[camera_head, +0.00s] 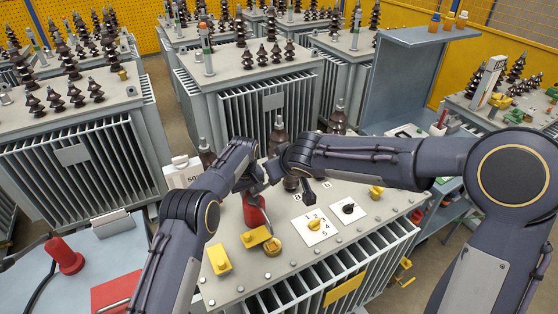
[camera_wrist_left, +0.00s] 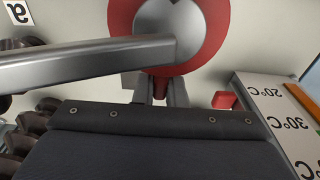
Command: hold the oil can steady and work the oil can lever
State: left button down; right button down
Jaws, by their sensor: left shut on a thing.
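The red oil can (camera_head: 254,212) stands on the light grey top of a transformer, partly hidden by my arms. In the left wrist view its round red body with a grey top (camera_wrist_left: 213,38) is at the upper middle. A grey bar (camera_wrist_left: 80,68), perhaps the lever or spout, crosses from the left to the can's middle. My left gripper (camera_wrist_left: 159,90) is shut on a red part of the can; in the head view it is at the can (camera_head: 248,188). My right gripper (camera_head: 272,172) is close above the can; its fingers are too hidden to tell open or shut.
Yellow blocks (camera_head: 219,260), a white dial plate with a yellow knob (camera_head: 314,226) and a second plate with a black knob (camera_head: 348,208) sit on the same top. Dark bushings (camera_head: 278,136) stand behind. A white temperature-marked panel (camera_wrist_left: 270,110) is at the right.

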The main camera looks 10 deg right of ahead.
pick_arm(q)
jog(key=c, duration=1.4)
grip_release()
jog(key=shift+r, duration=0.1)
